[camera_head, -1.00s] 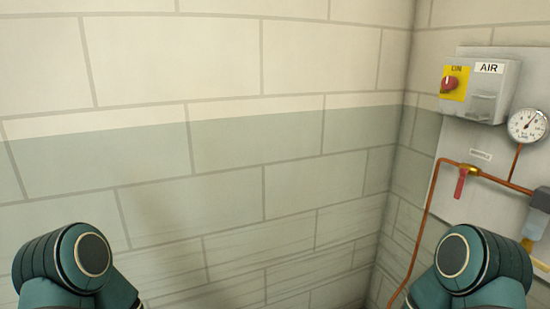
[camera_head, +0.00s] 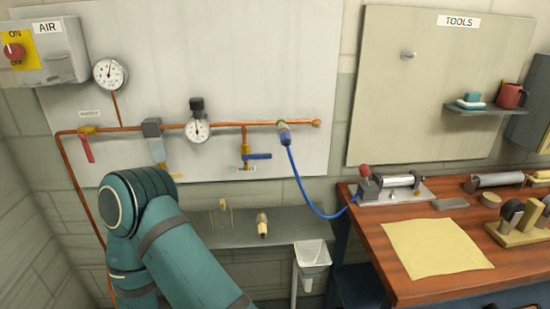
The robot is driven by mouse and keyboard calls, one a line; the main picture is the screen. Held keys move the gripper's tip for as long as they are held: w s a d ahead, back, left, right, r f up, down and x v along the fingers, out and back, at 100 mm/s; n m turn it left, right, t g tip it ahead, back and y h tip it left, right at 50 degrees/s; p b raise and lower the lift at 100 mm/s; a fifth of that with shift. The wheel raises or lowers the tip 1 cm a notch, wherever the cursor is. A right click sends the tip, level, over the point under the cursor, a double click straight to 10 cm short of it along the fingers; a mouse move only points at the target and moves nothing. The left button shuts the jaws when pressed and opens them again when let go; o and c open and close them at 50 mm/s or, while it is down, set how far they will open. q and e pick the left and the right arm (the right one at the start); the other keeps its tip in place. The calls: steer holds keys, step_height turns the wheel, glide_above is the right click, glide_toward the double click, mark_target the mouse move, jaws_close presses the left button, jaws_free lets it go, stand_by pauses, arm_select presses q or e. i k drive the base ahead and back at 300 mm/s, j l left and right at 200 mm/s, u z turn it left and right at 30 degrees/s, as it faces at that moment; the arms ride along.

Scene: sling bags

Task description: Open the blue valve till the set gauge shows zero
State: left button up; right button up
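The blue valve (camera_head: 257,156) is on a short copper pipe that drops from the main line on the grey back panel. Its blue handle points sideways to the right, across the vertical pipe. A round gauge (camera_head: 198,131) sits on the line to its left, under a black knob (camera_head: 197,105). A second gauge (camera_head: 109,73) stands higher at the far left. Both needles point roughly upward; the figures are too small to read. One teal arm of mine fills the lower left and hides part of the panel's lower edge. Neither gripper is in view.
A red-handled valve (camera_head: 87,148) hangs at the left of the line. A blue hose (camera_head: 308,188) runs down to the wooden bench (camera_head: 380,243). A grey shelf (camera_head: 225,233) below the panel holds small parts. A white bin (camera_head: 313,257) stands beside the bench.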

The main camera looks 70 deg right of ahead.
mark_target(245, 157)
steer(key=l+z, duration=0.15)
steer(key=z, duration=1.9)
